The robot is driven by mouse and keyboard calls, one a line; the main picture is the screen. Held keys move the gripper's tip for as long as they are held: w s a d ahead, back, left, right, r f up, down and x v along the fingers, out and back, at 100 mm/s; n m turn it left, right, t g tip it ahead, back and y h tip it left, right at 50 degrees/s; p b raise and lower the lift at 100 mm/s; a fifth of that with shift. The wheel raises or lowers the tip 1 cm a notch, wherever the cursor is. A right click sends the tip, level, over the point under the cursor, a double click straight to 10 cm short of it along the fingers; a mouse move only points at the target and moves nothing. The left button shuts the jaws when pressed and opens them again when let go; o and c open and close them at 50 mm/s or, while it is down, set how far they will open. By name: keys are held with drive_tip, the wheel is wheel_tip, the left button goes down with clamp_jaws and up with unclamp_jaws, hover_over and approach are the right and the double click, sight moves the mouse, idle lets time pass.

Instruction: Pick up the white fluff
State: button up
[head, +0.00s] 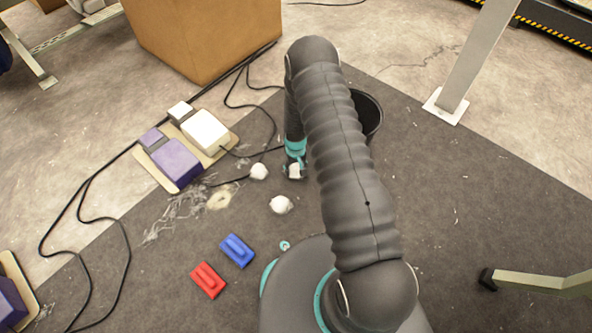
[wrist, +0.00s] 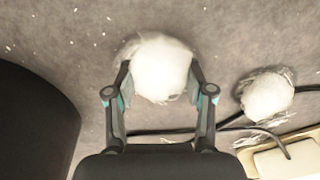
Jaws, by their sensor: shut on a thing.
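Several white fluff balls lie on the dark mat. My gripper (wrist: 160,82) is shut on one white fluff ball (wrist: 162,68), which sits between its two fingertips in the wrist view. In the head view this held fluff (head: 295,171) is at the end of my arm, close to the mat; whether it touches the mat I cannot tell. A second white fluff ball (head: 259,171) lies just left of it and also shows at the right in the wrist view (wrist: 267,95). A third fluff ball (head: 280,205) lies nearer my base.
A black bin (head: 369,112) stands behind my arm. White and purple boxes with black cables (head: 205,132) lie to the left. A blue block (head: 237,251) and a red block (head: 208,280) lie near my base. A cardboard box (head: 205,40) stands at the back.

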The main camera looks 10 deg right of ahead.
sight(296, 168)
idle(0.3)
drive_tip(key=shift+r+p, duration=2.3)
drive_tip(key=shift+r, duration=2.2)
